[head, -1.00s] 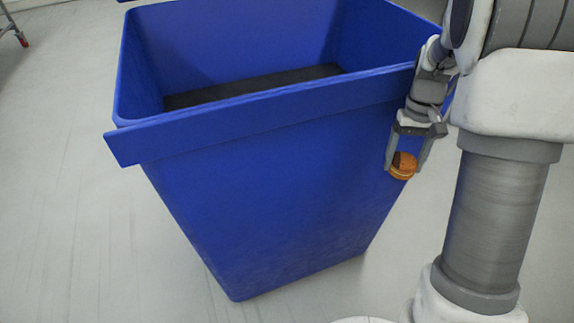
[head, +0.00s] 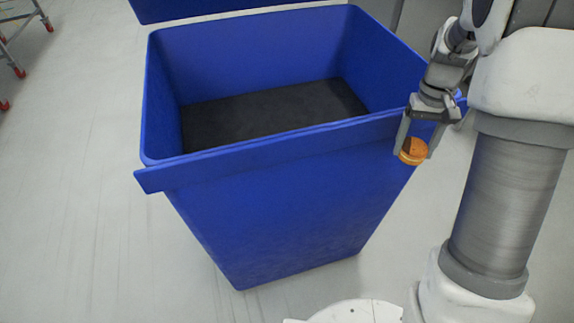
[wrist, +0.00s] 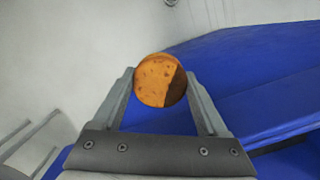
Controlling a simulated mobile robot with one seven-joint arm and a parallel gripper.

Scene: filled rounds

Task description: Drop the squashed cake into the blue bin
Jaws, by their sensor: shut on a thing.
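The squashed cake (head: 413,151) is a small, round, orange-brown cake with a darker patch that shows in the wrist view (wrist: 158,80). My gripper (head: 414,153) is shut on it, with one finger on each side; the fingers also show in the wrist view (wrist: 160,88). In the head view the gripper points down and holds the cake in front of the blue bin's near right side, outside the opening and a little below the rim. The blue bin (head: 290,205) is large and open-topped, with a dark floor inside. I cannot tell whether the cake touches the bin.
The bin's thick front rim (head: 270,150) runs across to the left of my gripper. Another blue edge (head: 220,8) shows behind the bin. A metal rack with red feet (head: 20,45) stands at the far left. The pale floor left of the bin is clear.

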